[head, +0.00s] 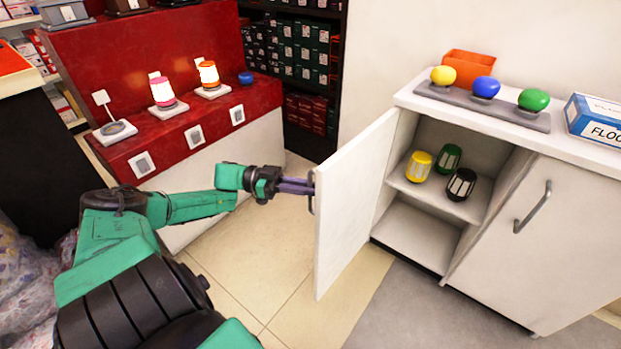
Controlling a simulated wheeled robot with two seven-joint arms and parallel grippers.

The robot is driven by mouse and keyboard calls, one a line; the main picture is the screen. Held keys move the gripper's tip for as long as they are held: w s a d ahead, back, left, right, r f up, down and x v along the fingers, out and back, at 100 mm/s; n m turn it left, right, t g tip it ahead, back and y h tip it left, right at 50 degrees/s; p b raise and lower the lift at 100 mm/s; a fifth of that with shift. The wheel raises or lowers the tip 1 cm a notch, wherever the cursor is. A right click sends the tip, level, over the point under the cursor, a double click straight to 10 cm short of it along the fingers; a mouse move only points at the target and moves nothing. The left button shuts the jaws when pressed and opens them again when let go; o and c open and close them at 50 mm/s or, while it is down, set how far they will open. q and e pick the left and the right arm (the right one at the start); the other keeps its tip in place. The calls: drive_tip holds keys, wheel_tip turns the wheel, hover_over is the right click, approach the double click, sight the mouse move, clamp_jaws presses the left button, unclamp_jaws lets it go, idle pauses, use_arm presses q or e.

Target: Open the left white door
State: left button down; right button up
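The left white door (352,205) of the white cabinet stands swung wide open, out toward the left. My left gripper (309,187) reaches in from the left at the door's outer face. Its purple fingers look closed together on the dark door handle (312,204), which shows only partly at the door's edge. The exact contact is small in the picture. My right gripper is not in view.
Inside the open cabinet a shelf holds a yellow lantern (419,166), a green one (448,158) and a black one (461,184). The right door (545,235) is shut. A red counter (190,120) with lamps stands at left. Tiled floor (270,250) lies clear between.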

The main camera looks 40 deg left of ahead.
use_arm(q)
drive_tip(key=c, duration=0.9)
unclamp_jaws()
drive_tip(key=b+v, duration=0.3)
drive_tip(key=v, duration=1.1)
drive_tip(key=shift+s+a, duration=0.1)
drive_tip(key=shift+a, duration=0.15)
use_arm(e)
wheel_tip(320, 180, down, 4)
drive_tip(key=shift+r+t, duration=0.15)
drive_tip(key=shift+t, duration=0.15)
